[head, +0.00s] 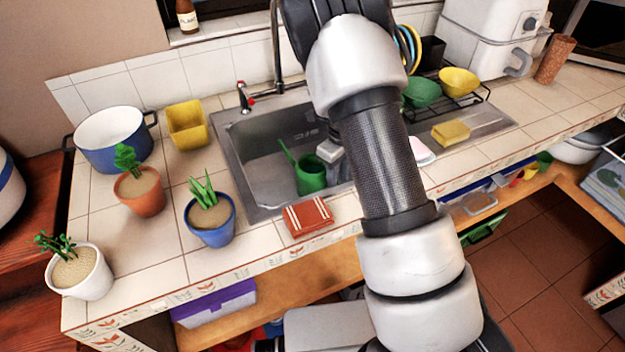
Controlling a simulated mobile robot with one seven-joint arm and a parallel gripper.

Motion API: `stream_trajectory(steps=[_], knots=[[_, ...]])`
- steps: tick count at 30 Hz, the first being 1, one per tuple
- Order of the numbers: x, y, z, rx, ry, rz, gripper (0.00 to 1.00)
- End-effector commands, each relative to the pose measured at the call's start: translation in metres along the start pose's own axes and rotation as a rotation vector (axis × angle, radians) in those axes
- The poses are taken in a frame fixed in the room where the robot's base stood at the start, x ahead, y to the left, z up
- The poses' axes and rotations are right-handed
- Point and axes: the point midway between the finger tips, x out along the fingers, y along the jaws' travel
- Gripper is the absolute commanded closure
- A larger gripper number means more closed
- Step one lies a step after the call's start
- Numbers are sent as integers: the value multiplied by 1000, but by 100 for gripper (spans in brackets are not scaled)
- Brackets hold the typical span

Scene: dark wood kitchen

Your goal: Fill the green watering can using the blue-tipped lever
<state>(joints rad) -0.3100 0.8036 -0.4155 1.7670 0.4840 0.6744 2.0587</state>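The green watering can (310,174) stands in the left part of the steel sink (262,192), its spout pointing up and left. The dark faucet (277,50) rises behind the sink. A lever with a red tip (251,101) is at the faucet's left side. No blue-tipped lever shows; my arm covers the area right of the faucet. My arm reaches over the sink. A small grey part (330,152) just above and right of the can looks like part of my gripper. Its fingers cannot be made out, and whether it touches the can is unclear.
Potted plants (209,222), a blue pot (112,140) and a yellow container (187,125) stand left. A yellow sponge (451,132) and a rack with bowls (458,82) are right of my arm.

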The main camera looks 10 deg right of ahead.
Motion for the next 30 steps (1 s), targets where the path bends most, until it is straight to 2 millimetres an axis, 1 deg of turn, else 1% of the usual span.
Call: stream_trajectory(steps=[1,3,11,14,19,22,27,28,30], knots=[[10,0,-1,1,2,2,69],[17,0,0,1,0,0,69],[32,1,0,-1,0,0,69],[44,3,-1,0,2,1,69],[70,4,-1,0,2,1,69],[76,4,0,0,0,0,69],[76,4,0,-1,-1,0,69],[76,4,0,-1,-1,0,70],[76,4,0,-1,-1,0,82]])
